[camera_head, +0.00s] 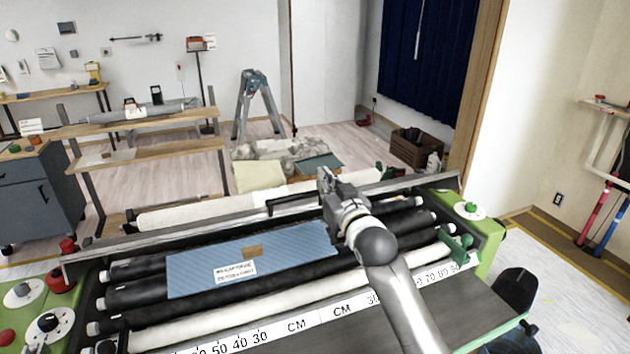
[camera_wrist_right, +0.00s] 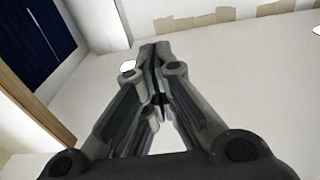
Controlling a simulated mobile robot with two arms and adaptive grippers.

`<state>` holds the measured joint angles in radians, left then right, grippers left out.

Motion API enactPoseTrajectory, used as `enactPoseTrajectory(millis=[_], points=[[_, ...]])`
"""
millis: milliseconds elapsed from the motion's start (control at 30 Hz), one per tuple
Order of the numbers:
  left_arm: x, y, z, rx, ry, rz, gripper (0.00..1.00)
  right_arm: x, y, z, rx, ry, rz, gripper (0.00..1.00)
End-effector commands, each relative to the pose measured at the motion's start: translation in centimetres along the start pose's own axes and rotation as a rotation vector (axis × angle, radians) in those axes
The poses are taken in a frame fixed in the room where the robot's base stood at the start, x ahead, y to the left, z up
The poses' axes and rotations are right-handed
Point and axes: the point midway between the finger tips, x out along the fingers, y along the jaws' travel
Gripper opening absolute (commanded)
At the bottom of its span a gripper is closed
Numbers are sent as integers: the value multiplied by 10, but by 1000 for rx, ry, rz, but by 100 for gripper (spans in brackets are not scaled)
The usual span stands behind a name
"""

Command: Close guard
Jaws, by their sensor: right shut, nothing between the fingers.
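The guard (camera_head: 200,231) looks like a long grey panel standing along the back edge of the pasting machine, with the rollers in front of it uncovered. A black bar handle (camera_head: 291,203) sits on its middle. My right gripper (camera_head: 323,178) is shut and empty at the right end of the handle, with its fingers pointing up. I cannot tell whether it touches the handle or the guard. The right wrist view shows the closed fingers (camera_wrist_right: 155,52) against a pale wall, with no guard visible. My left gripper is not in view.
A blue sheet with a label (camera_head: 285,255) lies over the black rollers. Green end housings with knobs (camera_head: 475,220) flank the machine. A white ruler strip (camera_head: 320,315) runs along the front. A stepladder (camera_head: 256,105) and workbenches stand behind.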

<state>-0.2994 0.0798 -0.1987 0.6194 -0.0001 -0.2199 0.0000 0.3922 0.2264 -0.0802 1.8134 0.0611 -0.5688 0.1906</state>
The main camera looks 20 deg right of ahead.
Motion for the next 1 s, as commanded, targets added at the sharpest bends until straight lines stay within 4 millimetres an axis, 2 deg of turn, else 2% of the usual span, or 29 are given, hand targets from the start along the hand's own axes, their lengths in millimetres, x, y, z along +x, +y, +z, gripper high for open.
enactPoseTrajectory(millis=[200, 533, 700, 1000], points=[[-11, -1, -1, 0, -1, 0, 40, 32, 0, -2, 0, -2, 1, 0], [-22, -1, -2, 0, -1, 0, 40, 74, 0, -1, 0, -2, 0, 0], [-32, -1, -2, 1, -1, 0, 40, 65, 0, 24, 0, -6, -1, 0], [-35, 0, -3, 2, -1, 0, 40, 60, 0, 38, 0, -1, -1, 0]])
